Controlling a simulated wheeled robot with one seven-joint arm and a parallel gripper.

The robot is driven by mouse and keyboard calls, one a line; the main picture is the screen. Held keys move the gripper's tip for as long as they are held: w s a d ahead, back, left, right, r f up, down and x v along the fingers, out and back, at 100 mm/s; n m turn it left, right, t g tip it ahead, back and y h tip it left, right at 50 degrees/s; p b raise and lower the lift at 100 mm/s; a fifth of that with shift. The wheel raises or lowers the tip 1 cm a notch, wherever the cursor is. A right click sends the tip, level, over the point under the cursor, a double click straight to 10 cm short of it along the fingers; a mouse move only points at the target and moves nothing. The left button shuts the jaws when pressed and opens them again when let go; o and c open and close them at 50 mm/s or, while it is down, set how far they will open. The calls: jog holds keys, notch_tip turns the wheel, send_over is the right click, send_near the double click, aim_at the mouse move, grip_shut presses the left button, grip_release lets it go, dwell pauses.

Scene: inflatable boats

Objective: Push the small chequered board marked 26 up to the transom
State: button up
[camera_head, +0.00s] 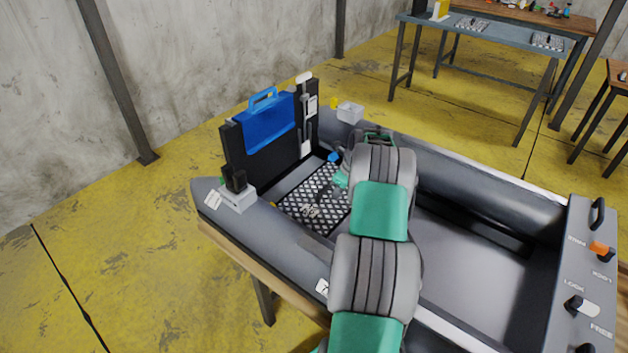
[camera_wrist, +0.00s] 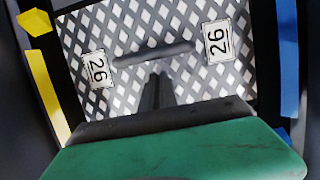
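The chequered board (camera_head: 305,215), black and white, lies flat on the boat floor in front of the transom (camera_head: 265,152), a dark upright panel with a blue clamped cover. A strip of floor shows between them. In the wrist view the board (camera_wrist: 120,30) carries two white plates marked 26 and a dark raised bar (camera_wrist: 155,53). My gripper (camera_wrist: 157,80) points at the board just on the near side of the bar; its narrow fingers look together, with nothing between them. Whether they touch the board or bar is unclear. My arm hides part of the board's right side in the head view.
Grey boat tubes (camera_head: 270,225) wall the floor on both sides. A grey box (camera_head: 350,112) and a pale block (camera_head: 238,198) sit on the tubes beside the transom. Yellow (camera_wrist: 47,95) and blue (camera_wrist: 288,60) strips flank the board. A control panel (camera_head: 585,280) stands at right.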

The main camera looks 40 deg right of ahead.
aim_at(325, 187)
jog(key=shift+w+a+f, duration=0.1)
jog(key=shift+w+a, duration=0.3)
jog(key=shift+w, duration=0.75)
jog(key=shift+w+a+f, duration=0.1)
jog(key=shift+w+a, duration=0.25)
jog(key=shift+w, duration=0.8)
jog(key=shift+w+a+f, duration=0.1)
jog(key=shift+w+a, duration=0.3)
jog(key=shift+w, duration=0.75)
jog(key=shift+s+d+r+p, duration=0.1)
jog(key=shift+s+d+p, duration=0.1)
jog(key=shift+s+p, duration=0.3)
jog(key=shift+s+d+r+p, duration=0.15)
jog(key=shift+s+p, duration=0.15)
jog(key=shift+s, duration=0.25)
notch_tip(325, 187, up, 9)
jog(key=p, duration=0.7)
jog(key=shift+w, duration=0.1)
